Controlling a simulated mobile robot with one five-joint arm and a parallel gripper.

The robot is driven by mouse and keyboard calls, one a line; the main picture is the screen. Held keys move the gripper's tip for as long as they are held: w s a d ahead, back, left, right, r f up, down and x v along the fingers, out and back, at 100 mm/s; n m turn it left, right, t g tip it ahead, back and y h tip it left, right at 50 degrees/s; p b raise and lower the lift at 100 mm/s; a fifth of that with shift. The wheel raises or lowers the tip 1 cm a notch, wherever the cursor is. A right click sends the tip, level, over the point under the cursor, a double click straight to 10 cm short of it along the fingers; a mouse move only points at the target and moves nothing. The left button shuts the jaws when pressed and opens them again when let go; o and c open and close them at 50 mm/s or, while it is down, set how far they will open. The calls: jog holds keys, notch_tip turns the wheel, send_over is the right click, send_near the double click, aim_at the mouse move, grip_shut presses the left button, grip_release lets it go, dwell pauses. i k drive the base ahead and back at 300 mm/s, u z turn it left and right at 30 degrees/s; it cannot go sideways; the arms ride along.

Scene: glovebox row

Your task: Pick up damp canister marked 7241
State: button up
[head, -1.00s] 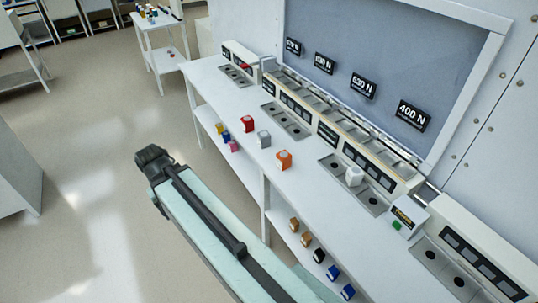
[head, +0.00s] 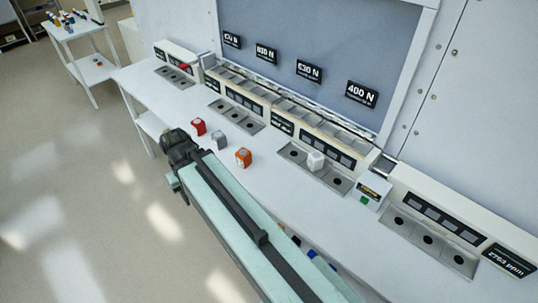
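Several small canisters stand on the white bench, and no marking on them is legible, so I cannot tell which is 7241. A red canister (head: 198,127), a grey canister (head: 219,140) and an orange canister (head: 243,158) stand in a loose row near the bench's front edge. A white canister (head: 315,161) stands on a metal plate with dark round recesses. My gripper (head: 178,143) is at the far end of my arm, left of the red canister and apart from it in the picture. Its fingers are too dark and small to read.
The bench (head: 285,194) runs along a wall with labelled panels. A small box with a green button (head: 372,191) stands at its right part. Blue items on the lower shelf are mostly hidden by my arm. A side table (head: 75,32) holds several small items. Open floor lies left.

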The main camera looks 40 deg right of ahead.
aim_at(243, 156)
jog(key=z, duration=0.65)
jog(key=k, duration=0.75)
jog(key=z, duration=0.05)
